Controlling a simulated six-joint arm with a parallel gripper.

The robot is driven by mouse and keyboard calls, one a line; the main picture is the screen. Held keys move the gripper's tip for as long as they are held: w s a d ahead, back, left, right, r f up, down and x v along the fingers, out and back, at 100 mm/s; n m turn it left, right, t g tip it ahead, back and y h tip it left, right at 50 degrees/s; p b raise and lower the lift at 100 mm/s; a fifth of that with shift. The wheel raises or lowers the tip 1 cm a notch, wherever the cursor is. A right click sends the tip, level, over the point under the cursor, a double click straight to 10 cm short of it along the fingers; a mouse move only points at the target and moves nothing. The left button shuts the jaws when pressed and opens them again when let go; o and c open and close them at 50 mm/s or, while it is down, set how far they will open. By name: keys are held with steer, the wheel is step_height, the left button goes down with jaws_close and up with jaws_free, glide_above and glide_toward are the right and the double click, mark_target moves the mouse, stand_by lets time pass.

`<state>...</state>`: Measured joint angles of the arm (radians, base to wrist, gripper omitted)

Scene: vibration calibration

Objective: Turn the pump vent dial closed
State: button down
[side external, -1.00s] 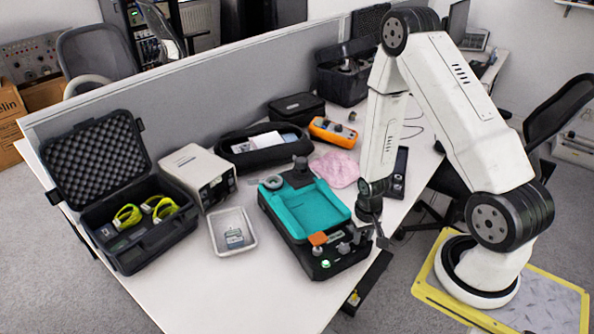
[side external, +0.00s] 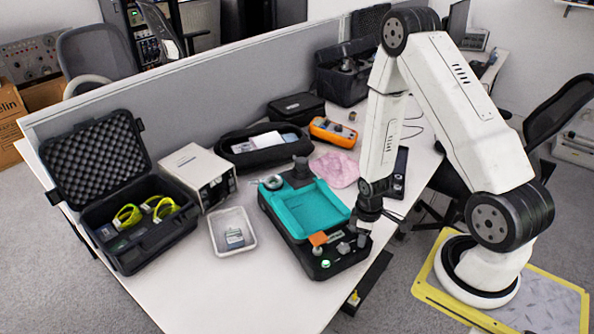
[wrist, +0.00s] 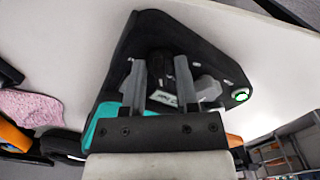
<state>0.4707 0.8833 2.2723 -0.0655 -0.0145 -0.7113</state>
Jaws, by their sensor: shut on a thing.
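The pump (side external: 285,236) is a black unit with a teal tray-like top (side external: 305,208), standing on the white table. It also shows in the wrist view (wrist: 205,55). My gripper (side external: 364,226) is low at the pump's right-hand corner, beside its small grey knobs (side external: 344,248). In the wrist view, my gripper's two grey fingers (wrist: 160,68) stand either side of a dark round part, which I take for the vent dial (wrist: 160,62). The jaws are shut on it. The fingers hide much of the dial, and its pointer or marks cannot be read.
A white tray (side external: 215,241) and an open black case (side external: 150,243) lie to the left. A pink cloth (side external: 336,168) lies behind. The front table is clear.

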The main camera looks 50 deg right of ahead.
steer(key=shift+n, duration=0.5)
steer(key=shift+s, duration=0.1)
steer(key=shift+c, duration=1.8)
jaws_free()
steer(key=shift+r, duration=0.2)
steer(key=shift+r, duration=3.7)
